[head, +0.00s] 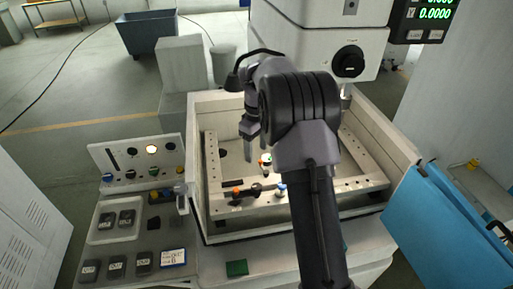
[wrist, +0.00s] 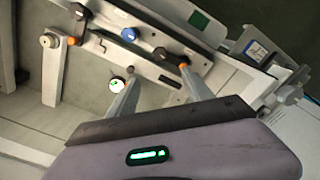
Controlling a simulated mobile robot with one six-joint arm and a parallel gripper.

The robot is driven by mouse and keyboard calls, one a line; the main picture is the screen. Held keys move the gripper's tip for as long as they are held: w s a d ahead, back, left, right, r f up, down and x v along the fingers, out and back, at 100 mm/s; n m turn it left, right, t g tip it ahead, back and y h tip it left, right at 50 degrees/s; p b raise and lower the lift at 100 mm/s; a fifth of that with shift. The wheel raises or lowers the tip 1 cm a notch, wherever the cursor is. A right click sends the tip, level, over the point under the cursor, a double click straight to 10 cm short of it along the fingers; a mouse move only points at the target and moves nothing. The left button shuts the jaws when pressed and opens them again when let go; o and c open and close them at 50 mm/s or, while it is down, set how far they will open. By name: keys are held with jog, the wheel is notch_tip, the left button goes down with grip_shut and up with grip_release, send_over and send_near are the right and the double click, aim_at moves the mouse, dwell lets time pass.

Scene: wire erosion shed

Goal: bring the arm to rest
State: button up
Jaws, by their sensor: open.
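My gripper (head: 236,152) hangs over the open tank of the machine in the head view, with its fingers pointing down. In the wrist view my gripper (wrist: 158,76) has its two grey fingers spread apart with nothing held between them. A round white gauge-like part with a green mark (wrist: 117,85) shows beside the left finger, below it in depth. My arm is bent and reaches up from the bottom of the head view into the tank area. It hides part of the tank's middle.
The pale tank wall (head: 203,190) surrounds a frame with small clamps and knobs (head: 245,194). The machine head (head: 325,45) stands close behind my arm. A control panel (head: 140,165) and trays (head: 115,220) lie left. Open floor shows at far left.

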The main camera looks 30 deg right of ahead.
dwell(0.3)
jog(key=s+a+r+m+t+b, duration=0.2)
jog(key=s+a+m+t+b, duration=0.15)
jog(key=s+a+b, duration=0.85)
jog(key=s+a+f+m+t+y+b, duration=0.1)
jog(key=s+a+f+m+b, duration=0.2)
jog(key=s, duration=0.6)
jog(key=s+a+f+m+t+y+b, duration=0.1)
jog(key=s+a+f+m+b, duration=0.2)
jog(key=s, duration=0.7)
notch_tip(320, 180, down, 5)
jog(key=a+b, duration=0.2)
jog(key=b, duration=0.3)
jog(key=shift+a+r, duration=0.2)
